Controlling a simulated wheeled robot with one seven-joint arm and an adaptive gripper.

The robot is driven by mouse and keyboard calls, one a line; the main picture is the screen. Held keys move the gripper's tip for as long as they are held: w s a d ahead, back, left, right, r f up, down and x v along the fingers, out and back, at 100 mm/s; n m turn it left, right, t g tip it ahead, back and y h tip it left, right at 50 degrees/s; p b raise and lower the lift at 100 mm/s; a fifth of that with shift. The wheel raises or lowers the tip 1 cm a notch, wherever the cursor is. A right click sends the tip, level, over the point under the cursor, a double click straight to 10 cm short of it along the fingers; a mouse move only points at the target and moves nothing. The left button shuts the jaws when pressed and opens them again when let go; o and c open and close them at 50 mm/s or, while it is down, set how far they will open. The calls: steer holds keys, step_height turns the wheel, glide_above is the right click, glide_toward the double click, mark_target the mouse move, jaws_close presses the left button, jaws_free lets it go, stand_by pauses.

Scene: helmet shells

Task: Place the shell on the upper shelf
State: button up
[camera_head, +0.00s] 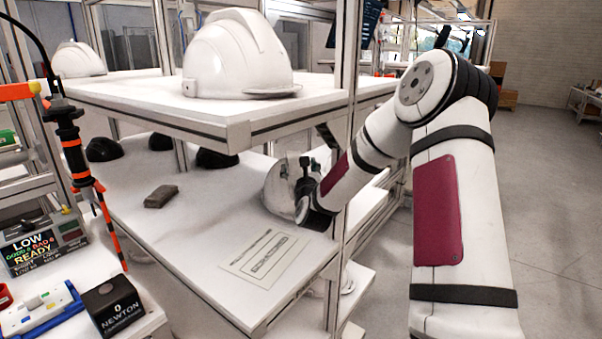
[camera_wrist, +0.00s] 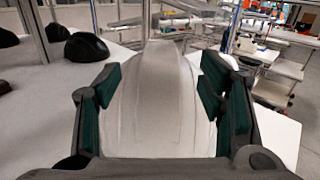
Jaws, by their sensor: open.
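A white helmet shell (camera_head: 278,191) is at the right part of the lower shelf (camera_head: 200,238), partly hidden by my gripper in the head view. My gripper (camera_head: 304,180) is open beside it, under the level of the upper shelf (camera_head: 150,100). In the wrist view the ribbed shell (camera_wrist: 152,100) fills the space between the two green-padded fingers of my gripper (camera_wrist: 158,88). A finger stands on each side of it, apart or nearly so; contact is not clear. A large white helmet (camera_head: 235,62) sits on the upper shelf, with another (camera_head: 78,60) farther left.
Several dark domes, one of them (camera_head: 104,149), stand at the back of the lower shelf. A grey block (camera_head: 160,196) and a printed sheet (camera_head: 266,256) lie on it. A frame post (camera_head: 346,130) stands close to my arm.

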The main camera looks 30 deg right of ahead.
steer(key=shift+v, duration=1.55)
